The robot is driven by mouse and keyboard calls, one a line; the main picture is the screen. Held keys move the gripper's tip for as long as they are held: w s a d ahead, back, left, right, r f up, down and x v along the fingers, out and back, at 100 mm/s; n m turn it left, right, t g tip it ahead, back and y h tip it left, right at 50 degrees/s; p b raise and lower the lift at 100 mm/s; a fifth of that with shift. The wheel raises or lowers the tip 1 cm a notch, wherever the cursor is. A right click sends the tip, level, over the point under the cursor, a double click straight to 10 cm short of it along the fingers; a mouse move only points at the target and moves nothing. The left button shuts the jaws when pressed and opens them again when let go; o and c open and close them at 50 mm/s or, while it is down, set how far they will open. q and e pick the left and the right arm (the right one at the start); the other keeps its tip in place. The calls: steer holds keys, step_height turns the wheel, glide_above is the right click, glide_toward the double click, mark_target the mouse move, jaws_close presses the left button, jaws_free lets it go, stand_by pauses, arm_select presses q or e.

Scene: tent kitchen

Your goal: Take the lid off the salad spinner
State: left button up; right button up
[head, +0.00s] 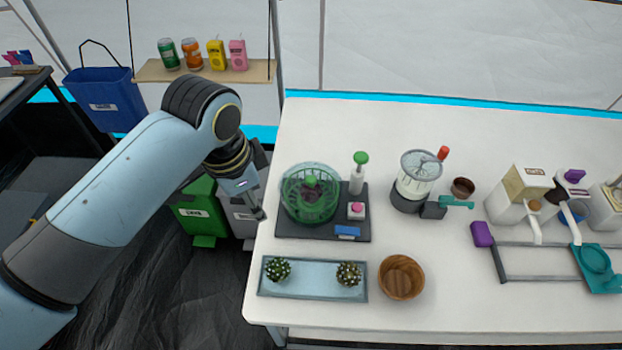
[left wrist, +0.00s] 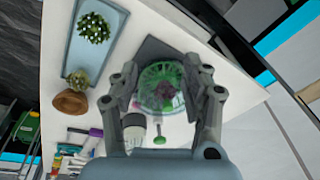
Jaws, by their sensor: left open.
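The salad spinner (head: 310,200) is a clear green, round vessel with a dark green knob in its middle. It stands on a dark board (head: 290,231) near the left end of the white table. I cannot clearly tell the lid's edge from the bowl. My left gripper (head: 260,208) is just left of the spinner, at the table's left edge. In the left wrist view, the open left gripper (left wrist: 163,82) has its two fingers spread, with the spinner (left wrist: 160,84) seen between and beyond them. Contact is not visible. My right gripper is not in view.
A green-topped white dispenser (head: 357,177), a pink button (head: 356,209) and a blue block (head: 347,231) share the board. A blue tray (head: 313,284) with two cacti and a wooden bowl (head: 401,278) stand in front. A clear-topped appliance (head: 416,177) stands to the right.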

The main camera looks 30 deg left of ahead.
arm_select(q)
steer(key=w+d+r+m+g+h+p, duration=0.1)
steer(key=w+r+m, duration=0.25)
steer(key=w, duration=0.25)
steer(key=w+d+r+m+p, duration=0.1)
steer(key=w+d+r+m, duration=0.15)
steer(key=w+m, duration=0.2)
glide_above(311, 178)
steer(key=shift+m+g+h, duration=0.3)
steer(key=shift+g, duration=0.1)
steer(key=f, duration=0.2)
steer(key=a+f, duration=0.1)
steer(key=f, duration=0.1)
steer(key=shift+s+f, duration=0.1)
steer(key=shift+f, duration=0.05)
steer(key=f, duration=0.3)
steer(key=d+f, duration=0.1)
steer(key=f, duration=0.1)
steer(key=shift+f, duration=0.3)
steer(key=c, duration=0.8)
jaws_close()
